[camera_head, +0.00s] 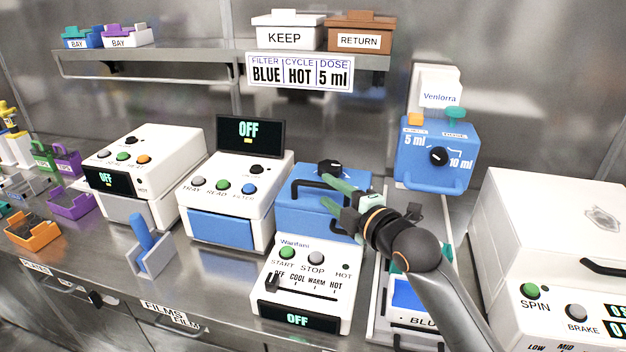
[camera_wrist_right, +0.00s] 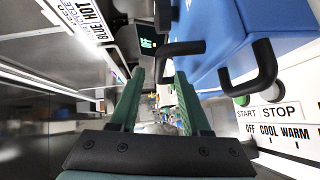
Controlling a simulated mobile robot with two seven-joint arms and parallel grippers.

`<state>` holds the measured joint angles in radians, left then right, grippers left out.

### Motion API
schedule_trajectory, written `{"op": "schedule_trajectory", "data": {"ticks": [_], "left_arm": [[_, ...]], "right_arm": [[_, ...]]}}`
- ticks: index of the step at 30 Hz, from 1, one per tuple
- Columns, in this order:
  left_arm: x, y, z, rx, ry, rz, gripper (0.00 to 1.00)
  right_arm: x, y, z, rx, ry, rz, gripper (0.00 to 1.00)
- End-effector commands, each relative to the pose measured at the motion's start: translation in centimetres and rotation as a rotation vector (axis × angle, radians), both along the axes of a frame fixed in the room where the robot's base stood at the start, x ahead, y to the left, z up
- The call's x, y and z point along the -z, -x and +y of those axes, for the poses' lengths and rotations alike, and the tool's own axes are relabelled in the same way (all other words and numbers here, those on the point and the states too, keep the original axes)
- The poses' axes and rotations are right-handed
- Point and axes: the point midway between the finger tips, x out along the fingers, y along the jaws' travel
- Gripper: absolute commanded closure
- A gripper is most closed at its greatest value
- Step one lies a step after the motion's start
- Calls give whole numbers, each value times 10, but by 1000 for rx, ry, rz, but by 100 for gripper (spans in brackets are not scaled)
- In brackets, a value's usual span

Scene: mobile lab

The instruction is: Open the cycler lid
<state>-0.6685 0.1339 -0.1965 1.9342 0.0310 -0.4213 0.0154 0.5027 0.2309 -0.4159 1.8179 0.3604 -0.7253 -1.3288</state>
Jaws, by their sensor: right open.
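The cycler is the white unit marked Wanfam (camera_head: 295,262), with START and STOP buttons, a slider and a display reading OFF. Its blue lid (camera_head: 288,208) appears down on the body behind the panel. Black handles show on the lid, one near the top (camera_head: 312,184) and one at the front, partly hidden by my gripper. In the right wrist view the blue lid (camera_wrist_right: 225,25) and its front handle (camera_wrist_right: 264,75) are at the right. My left gripper is out of view.
A white reader (camera_head: 238,200) with a blue drawer stands left of the cycler. A blue dispenser (camera_head: 435,155) is behind at the right. A large white centrifuge (camera_head: 545,240) stands at far right. A shelf (camera_head: 180,62) with boxes hangs above.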

Motion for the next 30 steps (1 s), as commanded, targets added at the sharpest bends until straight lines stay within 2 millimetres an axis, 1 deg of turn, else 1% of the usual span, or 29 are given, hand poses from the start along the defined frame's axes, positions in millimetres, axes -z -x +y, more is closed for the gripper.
{"op": "schedule_trajectory", "data": {"ticks": [1,6,13,19,27,28,30], "left_arm": [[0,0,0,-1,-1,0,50],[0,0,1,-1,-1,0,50],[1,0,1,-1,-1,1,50],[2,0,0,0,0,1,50],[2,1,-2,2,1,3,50],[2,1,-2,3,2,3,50],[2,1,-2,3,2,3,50]], "right_arm": [[0,-9,4,1,-3,0,53],[4,-32,17,0,-2,0,53],[8,-55,28,0,-1,0,53],[9,-62,32,0,-1,0,53],[9,-63,33,0,0,-1,53],[9,-63,33,0,0,-1,54],[9,-63,33,0,0,-1,62]]}}
